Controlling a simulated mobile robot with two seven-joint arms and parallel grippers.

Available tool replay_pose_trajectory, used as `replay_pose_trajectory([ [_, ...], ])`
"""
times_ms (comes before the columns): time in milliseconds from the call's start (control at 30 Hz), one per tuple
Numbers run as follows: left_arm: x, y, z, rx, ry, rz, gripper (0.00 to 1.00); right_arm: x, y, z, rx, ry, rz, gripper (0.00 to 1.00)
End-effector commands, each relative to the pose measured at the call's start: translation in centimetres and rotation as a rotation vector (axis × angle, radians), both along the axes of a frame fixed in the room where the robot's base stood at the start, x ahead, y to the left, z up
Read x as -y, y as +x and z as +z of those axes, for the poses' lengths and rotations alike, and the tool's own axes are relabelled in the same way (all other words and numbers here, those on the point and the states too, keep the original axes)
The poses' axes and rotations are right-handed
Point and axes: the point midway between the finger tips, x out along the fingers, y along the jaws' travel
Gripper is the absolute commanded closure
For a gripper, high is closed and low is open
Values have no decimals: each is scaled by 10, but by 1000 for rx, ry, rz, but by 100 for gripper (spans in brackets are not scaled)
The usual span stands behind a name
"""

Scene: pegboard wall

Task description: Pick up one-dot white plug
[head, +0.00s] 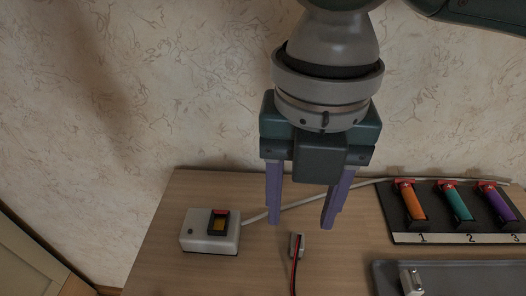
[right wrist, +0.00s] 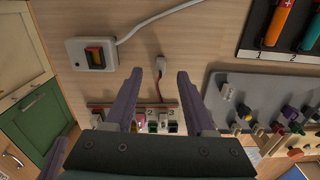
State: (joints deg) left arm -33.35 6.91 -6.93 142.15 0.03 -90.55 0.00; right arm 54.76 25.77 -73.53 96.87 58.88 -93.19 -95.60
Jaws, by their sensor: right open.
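A small white plug (head: 297,242) with a red and a black wire lies on the wooden table. It also shows in the right wrist view (right wrist: 161,63), between and just beyond my fingertips. No dot mark on it can be made out. My right gripper (head: 301,224) points down, open and empty, above the table. In the head view its fingertips are a little above the plug in the picture, one to each side; they are not closed on it. Its purple fingers also show in the right wrist view (right wrist: 157,75).
A white switch box (head: 197,240) with a cable stands left of the plug. A black rack (head: 447,237) holds orange, teal and purple cylinders at the right. A grey tray (head: 458,270) bears a whitish metallic part (head: 411,281). A row of coloured connectors (right wrist: 153,127) lies nearer me.

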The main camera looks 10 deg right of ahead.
Motion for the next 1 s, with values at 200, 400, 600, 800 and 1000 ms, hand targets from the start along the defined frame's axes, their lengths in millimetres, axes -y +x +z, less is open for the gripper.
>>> replay_pose_trajectory([
  [200, 0, 0, -7, 0, 0, 0, 100, 1, -6, -32, -2, 0, 0, 45],
  [400, 0, 0, -13, 0, 0, 0, 100, 1, -7, -56, 1, 0, 0, 45],
  [600, 0, 0, -12, 0, 0, 1, 100, 1, -7, -57, 3, 0, 0, 45],
  [800, 0, 0, -12, 0, 1, 1, 100, 1, -7, -57, 3, 1, 0, 61],
  [1000, 0, 0, -12, 1, 0, 1, 100, 1, -7, -57, 3, 1, 0, 83],
])
